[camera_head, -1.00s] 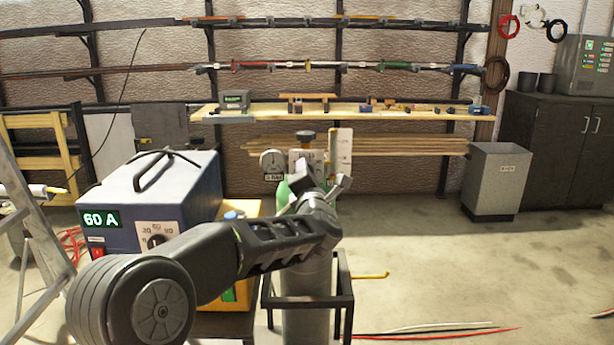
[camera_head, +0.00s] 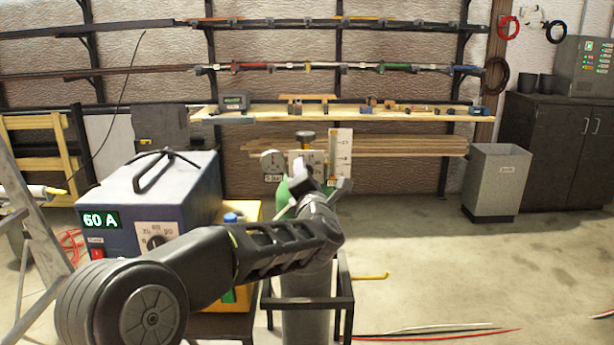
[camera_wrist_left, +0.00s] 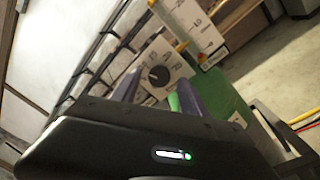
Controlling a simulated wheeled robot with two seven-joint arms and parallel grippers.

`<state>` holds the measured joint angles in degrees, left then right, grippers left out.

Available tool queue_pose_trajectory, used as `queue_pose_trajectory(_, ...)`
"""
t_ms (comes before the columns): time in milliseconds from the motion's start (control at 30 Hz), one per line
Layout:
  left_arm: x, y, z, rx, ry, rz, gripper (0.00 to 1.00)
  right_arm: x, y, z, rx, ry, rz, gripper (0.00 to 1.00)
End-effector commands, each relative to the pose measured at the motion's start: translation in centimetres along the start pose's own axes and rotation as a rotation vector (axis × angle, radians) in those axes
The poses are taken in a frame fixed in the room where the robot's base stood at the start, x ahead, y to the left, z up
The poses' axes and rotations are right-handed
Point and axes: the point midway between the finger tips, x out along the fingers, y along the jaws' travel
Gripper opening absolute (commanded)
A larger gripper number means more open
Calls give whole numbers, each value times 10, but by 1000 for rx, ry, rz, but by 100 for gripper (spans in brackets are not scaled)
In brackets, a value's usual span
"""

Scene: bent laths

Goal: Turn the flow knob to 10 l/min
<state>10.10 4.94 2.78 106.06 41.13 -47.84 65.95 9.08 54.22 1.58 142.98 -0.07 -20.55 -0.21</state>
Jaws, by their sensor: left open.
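The flow knob (camera_wrist_left: 158,75) is a small black round knob on a white dial plate (camera_wrist_left: 175,63) in the left wrist view. In the head view my left gripper (camera_head: 322,180) is in front of the gas cylinder (camera_head: 306,300) and hides the knob. A white flow scale (camera_head: 341,150) with a yellowish tube stands right of the dial plate. My right gripper is not in view.
A round gauge (camera_head: 273,163) sits left of the dial plate. A blue welder (camera_head: 150,200) showing 60 A stands at the left. A black frame (camera_head: 346,300) surrounds the cylinder. A grey bin (camera_head: 497,183) is at the right; the floor before it is mostly clear.

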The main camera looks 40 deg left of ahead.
Motion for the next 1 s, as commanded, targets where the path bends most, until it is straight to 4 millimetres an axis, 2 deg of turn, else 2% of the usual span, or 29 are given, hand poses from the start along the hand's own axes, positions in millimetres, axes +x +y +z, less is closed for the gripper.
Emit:
queue_pose_trajectory(200, -37, 0, 0, -1, -2, 1, 52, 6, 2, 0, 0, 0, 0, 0)
queue_pose_trajectory(400, -62, 0, 0, 0, -1, 0, 52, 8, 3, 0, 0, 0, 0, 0)
queue_pose_trajectory(1000, -65, 0, 0, 1, 0, 1, 52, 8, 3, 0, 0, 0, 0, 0)
